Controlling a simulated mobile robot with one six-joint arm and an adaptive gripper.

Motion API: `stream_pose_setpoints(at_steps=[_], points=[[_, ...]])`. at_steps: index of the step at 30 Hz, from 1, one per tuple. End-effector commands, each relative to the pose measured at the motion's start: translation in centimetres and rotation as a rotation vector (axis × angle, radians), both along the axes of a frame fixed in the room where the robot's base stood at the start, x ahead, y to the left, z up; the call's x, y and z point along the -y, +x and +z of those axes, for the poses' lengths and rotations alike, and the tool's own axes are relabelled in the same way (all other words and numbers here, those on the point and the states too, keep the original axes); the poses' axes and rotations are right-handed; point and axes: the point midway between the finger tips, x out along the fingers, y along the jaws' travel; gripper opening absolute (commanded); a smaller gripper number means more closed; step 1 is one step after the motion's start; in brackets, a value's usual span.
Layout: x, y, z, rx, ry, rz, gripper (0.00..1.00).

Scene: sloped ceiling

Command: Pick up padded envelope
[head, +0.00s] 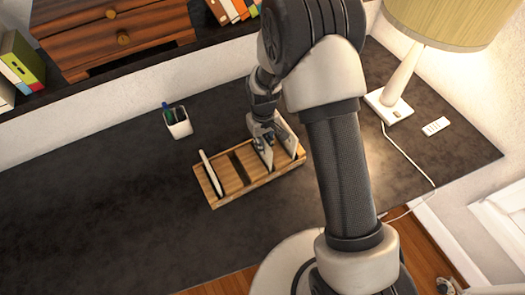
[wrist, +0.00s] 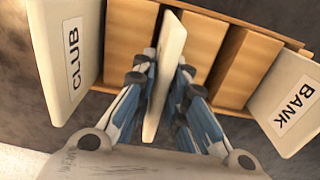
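A pale, thick envelope, seen edge-on between my fingers in the wrist view, looks like the padded envelope (wrist: 166,68). Its faces are turned away, so no label shows. It stands in a wooden sorter (head: 231,178), and in the head view it is partly hidden behind my gripper (head: 264,138). In the wrist view my gripper (wrist: 164,78) has one finger on each side of the envelope, with the fingertips close against it. The gripper appears shut on it. I cannot tell whether its lower edge is clear of the slot.
An envelope marked CLUB (wrist: 70,55) and one marked BANK (wrist: 290,105) stand in the sorter on either side. A pen cup (head: 178,124) is behind the sorter to the left. A lamp (head: 405,85) and a remote (head: 435,126) are at the right. The desk's left side is clear.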

Motion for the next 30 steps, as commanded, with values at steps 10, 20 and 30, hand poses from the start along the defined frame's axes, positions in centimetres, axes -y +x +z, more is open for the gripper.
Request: stream_pose_setpoints(at_steps=[10, 20, 30], points=[[0.0, 0.0, 0.0, 0.000, 0.000, 0.000, 0.00], [0.0, 0.0, 0.1, 0.001, 0.000, 0.000, 0.00], [0.0, 0.1, 3.5, 0.004, 0.001, 0.000, 0.00]])
